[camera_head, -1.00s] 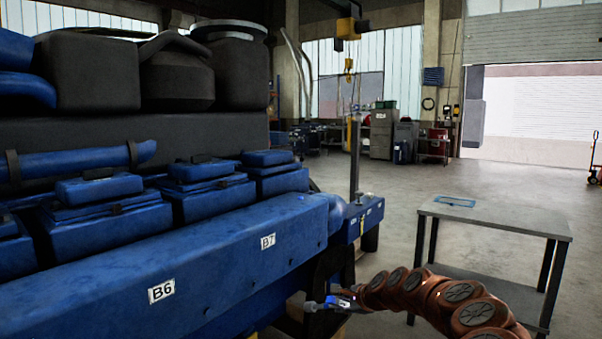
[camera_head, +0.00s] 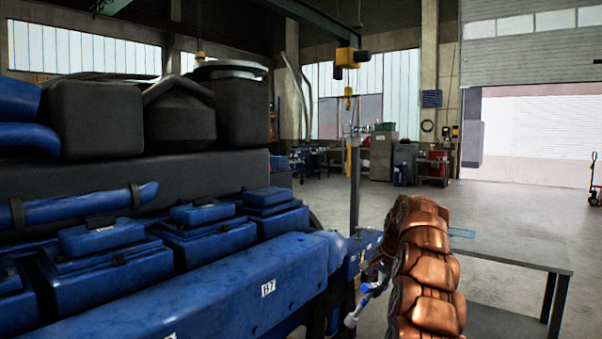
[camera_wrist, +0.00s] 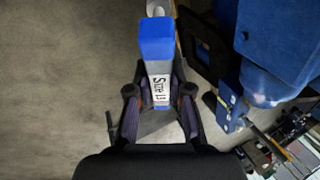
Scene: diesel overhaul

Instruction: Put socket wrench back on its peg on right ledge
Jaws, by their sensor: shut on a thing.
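My gripper (camera_wrist: 158,100) is shut on the socket wrench (camera_wrist: 156,45), which has a blue end and a pale label with dark lettering. In the head view the wrench (camera_head: 352,317) hangs tilted in front of the engine's right end, its pale end low. My gripper is partly hidden there by my arm. A blue ledge (camera_head: 366,243) juts from the engine's right end, behind and above the wrench. In the wrist view a labelled blue ledge (camera_wrist: 229,112) is to the right, apart from the wrench. I cannot make out the peg.
The large blue and black engine (camera_head: 200,305) fills the left, with a B7 label. A grey table (camera_head: 530,247) stands at the right, a blue outline on its top. A thin post (camera_head: 354,190) rises behind the ledge. Floor beyond is open.

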